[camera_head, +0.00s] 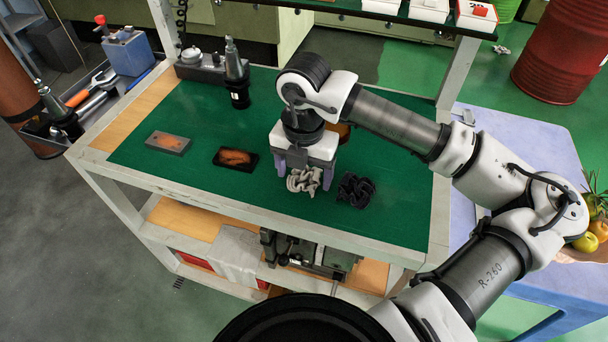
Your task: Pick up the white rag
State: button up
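The white rag (304,181) lies crumpled on the green top of the cart, near its front edge. My gripper (304,172) points down right over it. Its two purple-grey fingers are spread apart, one toward the left and one toward the right of the rag. The rag shows below and between the fingers, and part of its back is hidden by the gripper. I cannot tell whether the fingertips touch the rag or the cart top.
A black crumpled rag (355,189) lies just right of the white one. A black tray (235,158) and a grey block (168,143) lie to the left. A tool holder (236,72) stands behind. The cart's green top (205,118) is clear between them.

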aim_at(304, 173)
jog(key=c, duration=0.8)
jog(key=shift+r, duration=0.15)
notch_tip(304, 173, up, 20)
jog(key=b, duration=0.2)
jog(key=shift+b, duration=0.3)
